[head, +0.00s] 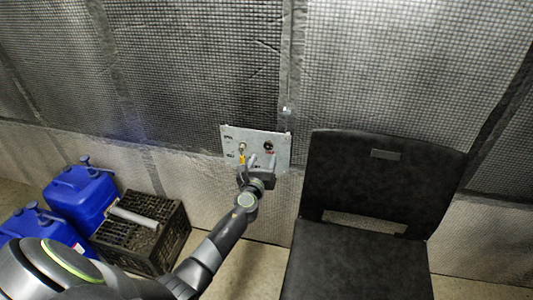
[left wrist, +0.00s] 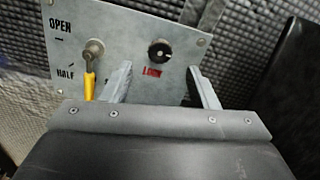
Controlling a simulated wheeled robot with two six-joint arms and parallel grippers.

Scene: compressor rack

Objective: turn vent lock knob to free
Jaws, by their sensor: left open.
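A pale metal panel (head: 228,134) is fixed to the padded wall; it also shows in the left wrist view (left wrist: 120,30). On it sits a round black knob (left wrist: 160,51) with a light mark on its face and a red word "LOCK" just below. The knob is small in the head view (head: 268,148). My left gripper (left wrist: 161,80) is open, its two fingers pointing at the panel, below and to either side of the knob. It holds nothing and appears apart from the knob. In the head view, it is in front of the panel's lower part (head: 262,163). My right gripper is out of view.
A yellow-handled lever (left wrist: 90,78) is left of the knob, close to my left finger, beside "OPEN" and "HALF" labels. A black chair (head: 380,185) stands right of the panel. Blue canisters (head: 82,195) and a black crate (head: 150,235) stand on the floor at left.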

